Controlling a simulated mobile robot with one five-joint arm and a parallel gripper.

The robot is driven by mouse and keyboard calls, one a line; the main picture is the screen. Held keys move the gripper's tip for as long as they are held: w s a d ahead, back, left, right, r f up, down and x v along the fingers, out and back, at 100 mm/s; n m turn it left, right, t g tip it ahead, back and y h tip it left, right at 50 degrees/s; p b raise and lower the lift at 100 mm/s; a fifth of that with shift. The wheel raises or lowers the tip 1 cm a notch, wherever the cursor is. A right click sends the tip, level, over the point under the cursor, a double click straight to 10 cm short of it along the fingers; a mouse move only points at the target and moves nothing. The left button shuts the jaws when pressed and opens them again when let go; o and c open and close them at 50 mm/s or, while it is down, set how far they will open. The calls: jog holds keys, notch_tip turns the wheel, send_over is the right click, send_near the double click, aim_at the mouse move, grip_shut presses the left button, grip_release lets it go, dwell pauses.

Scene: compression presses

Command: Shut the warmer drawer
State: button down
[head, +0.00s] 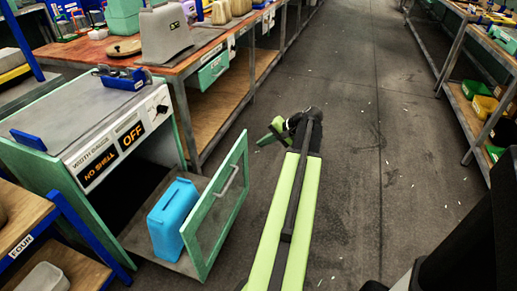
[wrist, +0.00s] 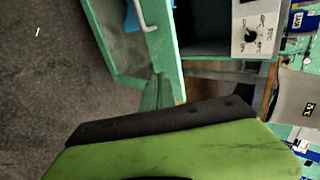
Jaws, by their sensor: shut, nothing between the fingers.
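The warmer drawer (head: 216,214) stands pulled out from the low cabinet in the head view. Its green-framed front has a pale handle (head: 228,181) on the outer face. A blue box-like container (head: 172,216) stands inside it. My gripper (head: 266,139) is shut and empty, just right of the drawer front's far upper corner; I cannot tell the exact gap. The fingertips are not clearly seen there.
Open dark floor (head: 370,150) lies to the right, with another shelved bench (head: 468,113) at the far right.

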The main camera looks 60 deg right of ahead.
aim_at(236, 150)
jog(key=shift+w+a+f+b, duration=0.4)
jog(key=shift+w+f+b, duration=0.3)
jog(key=shift+w, duration=0.8)
jog(key=shift+w+a+f+b, duration=0.45)
jog(key=shift+w+f, duration=0.5)
jog(key=shift+w, duration=0.5)
jog(key=shift+w+a+f+b, duration=0.3)
jog(key=shift+w+f+b, duration=0.45)
jog(key=shift+w, duration=0.75)
